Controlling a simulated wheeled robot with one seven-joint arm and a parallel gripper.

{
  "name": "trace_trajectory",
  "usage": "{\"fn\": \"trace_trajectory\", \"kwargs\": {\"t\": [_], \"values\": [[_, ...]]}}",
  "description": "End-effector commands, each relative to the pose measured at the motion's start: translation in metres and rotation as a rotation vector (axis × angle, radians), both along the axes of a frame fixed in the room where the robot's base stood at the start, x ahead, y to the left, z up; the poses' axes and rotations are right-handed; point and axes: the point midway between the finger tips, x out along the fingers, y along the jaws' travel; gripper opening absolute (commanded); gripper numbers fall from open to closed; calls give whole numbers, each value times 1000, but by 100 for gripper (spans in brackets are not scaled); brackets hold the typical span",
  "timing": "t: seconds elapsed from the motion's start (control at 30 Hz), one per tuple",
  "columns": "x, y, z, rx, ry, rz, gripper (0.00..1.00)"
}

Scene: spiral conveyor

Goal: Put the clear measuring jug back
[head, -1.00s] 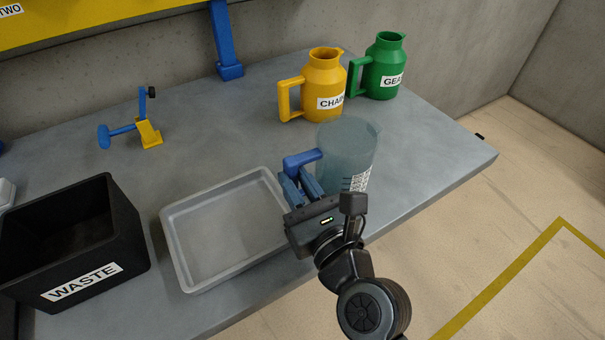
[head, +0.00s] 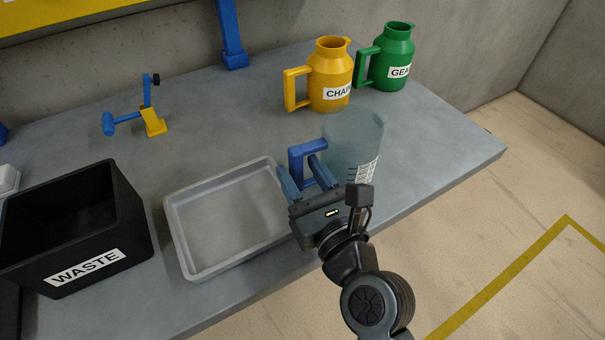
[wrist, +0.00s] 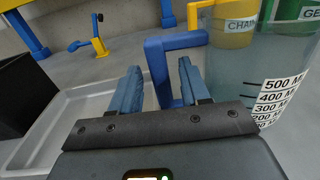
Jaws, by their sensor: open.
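The clear measuring jug (head: 352,142) stands upright on the grey bench near its front right edge. Its blue handle (head: 297,160) points left. In the wrist view the jug (wrist: 245,75) fills the right side, with its printed scale facing me. The jug's blue handle (wrist: 160,62) shows there between and beyond my fingers. My gripper (head: 301,173) is open, its two blue fingers apart and pointing at the handle. In the wrist view my gripper (wrist: 158,80) holds nothing. I cannot tell whether a finger touches the handle.
A grey tray (head: 180,240) lies just left of my gripper, with a black WASTE bin (head: 130,215) beyond it. Yellow (head: 330,75) and green (head: 388,60) labelled jugs stand behind the clear jug. A blue and yellow fixture (head: 152,122) stands at the back left. Bench right of the jug is clear.

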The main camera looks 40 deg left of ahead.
Motion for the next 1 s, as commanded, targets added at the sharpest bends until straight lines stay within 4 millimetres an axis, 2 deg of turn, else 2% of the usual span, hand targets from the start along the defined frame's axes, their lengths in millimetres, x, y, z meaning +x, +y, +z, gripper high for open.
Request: {"fn": "trace_trajectory", "kwargs": {"t": [0.2,0.4,0.53,0.87,0.97,1.0], "values": [[-14,-35,-5,0,1,-4,46],[-26,-61,-5,-1,0,-2,46],[-31,-69,-5,0,0,0,46],[-31,-75,-7,-12,-12,-9,46],[-31,-96,-20,-80,-79,-59,46],[-31,-111,-29,-131,-126,-93,46]]}}
